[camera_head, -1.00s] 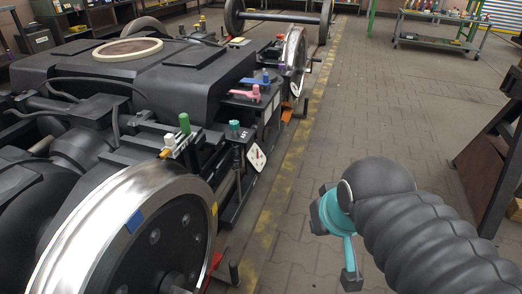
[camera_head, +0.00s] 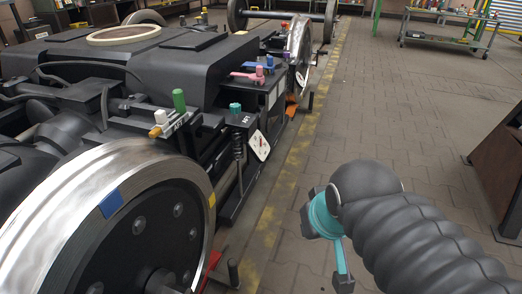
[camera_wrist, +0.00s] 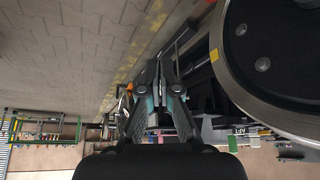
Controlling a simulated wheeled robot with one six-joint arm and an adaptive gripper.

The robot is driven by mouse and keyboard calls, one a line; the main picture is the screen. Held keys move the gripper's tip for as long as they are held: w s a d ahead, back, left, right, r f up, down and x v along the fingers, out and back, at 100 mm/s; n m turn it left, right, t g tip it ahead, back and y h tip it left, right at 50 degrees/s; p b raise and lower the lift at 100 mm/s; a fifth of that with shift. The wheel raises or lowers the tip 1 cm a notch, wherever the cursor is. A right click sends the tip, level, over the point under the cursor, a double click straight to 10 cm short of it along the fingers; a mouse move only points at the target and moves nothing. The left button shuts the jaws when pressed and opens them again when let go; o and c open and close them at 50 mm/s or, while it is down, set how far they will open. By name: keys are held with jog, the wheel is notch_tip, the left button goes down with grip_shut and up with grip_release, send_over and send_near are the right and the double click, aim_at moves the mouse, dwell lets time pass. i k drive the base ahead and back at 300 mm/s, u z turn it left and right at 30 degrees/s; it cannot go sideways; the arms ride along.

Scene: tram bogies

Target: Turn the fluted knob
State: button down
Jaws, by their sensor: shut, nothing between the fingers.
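A small teal knob (camera_head: 235,108), probably the fluted one, stands upright on a black box-topped post beside the bogie in the head view. Its grooves are too small to make out. A white tilted plate (camera_head: 259,146) with dark and red marks is just right of the post. My gripper shows in the wrist view (camera_wrist: 159,64), with its fingers together and nothing between them. In the head view its teal-ringed wrist is out over the floor, right of the knob and well apart from it. I cannot pick out the knob surely in the wrist view.
A large steel wheel (camera_head: 135,215) fills the lower left. A green cylinder (camera_head: 179,101), a yellow-and-white part (camera_head: 160,124) and a pink handle (camera_head: 248,76) are on the bogie. A dark cabinet (camera_head: 499,165) stands at right. The paved floor between is clear.

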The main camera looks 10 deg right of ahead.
aim_at(235, 109)
jog(key=u, duration=0.2)
jog(key=k, duration=0.35)
jog(key=z, duration=0.9)
jog(key=i, duration=1.4)
jog(key=u, duration=0.45)
